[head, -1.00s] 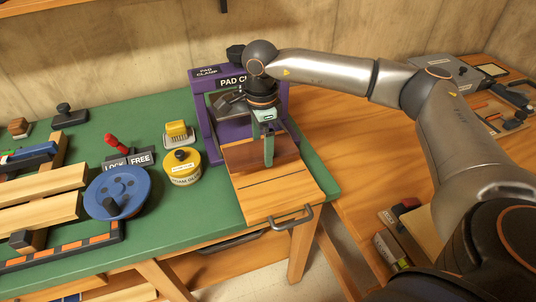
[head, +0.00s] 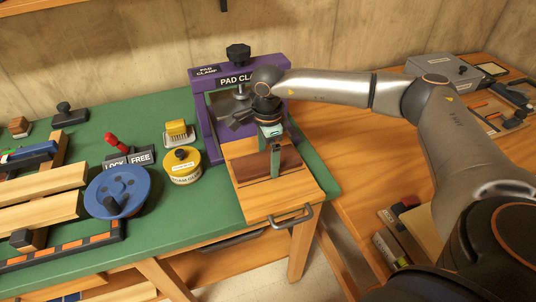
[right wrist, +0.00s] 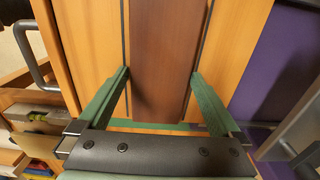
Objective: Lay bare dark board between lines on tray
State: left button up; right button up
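The dark board (head: 252,168) lies flat over the light wooden tray (head: 280,198) in front of the purple pad clamp. In the right wrist view the dark board (right wrist: 165,60) runs between two thin black lines, one along each long edge. My right gripper (head: 275,174) stands over the board, pointing down. My left gripper is not in view.
The pad clamp (head: 207,128) stands just behind the tray. A yellow round tin (head: 183,168), a yellow-topped block (head: 178,132) and a blue handwheel (head: 118,192) stand to the left. The tray's metal handle (head: 292,218) juts out at the front. Green tabletop (head: 215,222) is bare before the tin.

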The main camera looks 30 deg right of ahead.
aim_at(269, 160)
jog(key=shift+r, duration=0.1)
notch_tip(269, 160, up, 12)
dwell(0.5)
